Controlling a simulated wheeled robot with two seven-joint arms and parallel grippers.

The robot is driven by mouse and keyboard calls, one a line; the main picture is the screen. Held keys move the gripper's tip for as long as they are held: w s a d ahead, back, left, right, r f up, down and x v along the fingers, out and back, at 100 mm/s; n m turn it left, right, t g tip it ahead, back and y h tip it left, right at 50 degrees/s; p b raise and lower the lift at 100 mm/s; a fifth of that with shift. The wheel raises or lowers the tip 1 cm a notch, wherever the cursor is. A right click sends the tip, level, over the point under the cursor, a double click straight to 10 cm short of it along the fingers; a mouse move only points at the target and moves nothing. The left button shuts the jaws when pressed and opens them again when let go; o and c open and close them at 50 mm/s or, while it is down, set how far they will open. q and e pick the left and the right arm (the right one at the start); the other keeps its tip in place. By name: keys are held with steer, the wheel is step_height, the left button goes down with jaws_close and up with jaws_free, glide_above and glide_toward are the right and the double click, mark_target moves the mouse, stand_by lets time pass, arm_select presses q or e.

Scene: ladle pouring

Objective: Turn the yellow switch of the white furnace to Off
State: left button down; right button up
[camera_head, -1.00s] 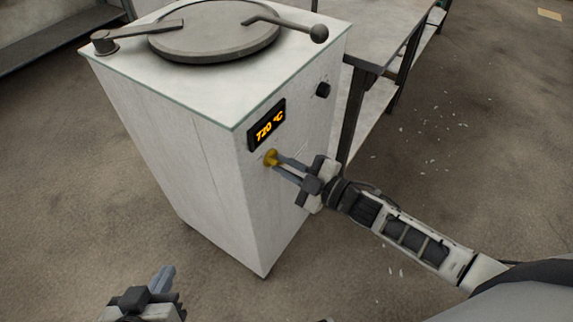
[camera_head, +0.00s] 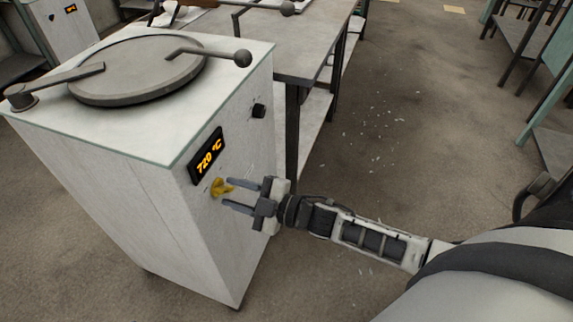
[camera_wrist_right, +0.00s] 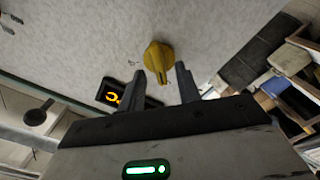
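The white furnace (camera_head: 120,170) stands at the left of the head view, with a round lid on top and a lit display (camera_head: 207,155) reading 720 °C. The yellow switch (camera_head: 221,187) sits on its front face below the display. It also shows in the right wrist view (camera_wrist_right: 158,62), its grip bar pointing down toward the fingers. My right gripper (camera_head: 232,193) is open at the switch. In the right wrist view its two fingertips (camera_wrist_right: 164,78) are apart, just short of the switch or at its lower end; contact cannot be told. My left gripper is out of view.
A black knob (camera_head: 258,110) is on the furnace front, up and right of the switch. A metal table (camera_head: 305,60) stands behind the furnace. The floor (camera_head: 390,100) to the right is open, with small white scraps on it.

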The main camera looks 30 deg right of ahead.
steer(key=v, duration=1.5)
steer(key=shift+s, duration=0.15)
steer(key=shift+d, duration=0.1)
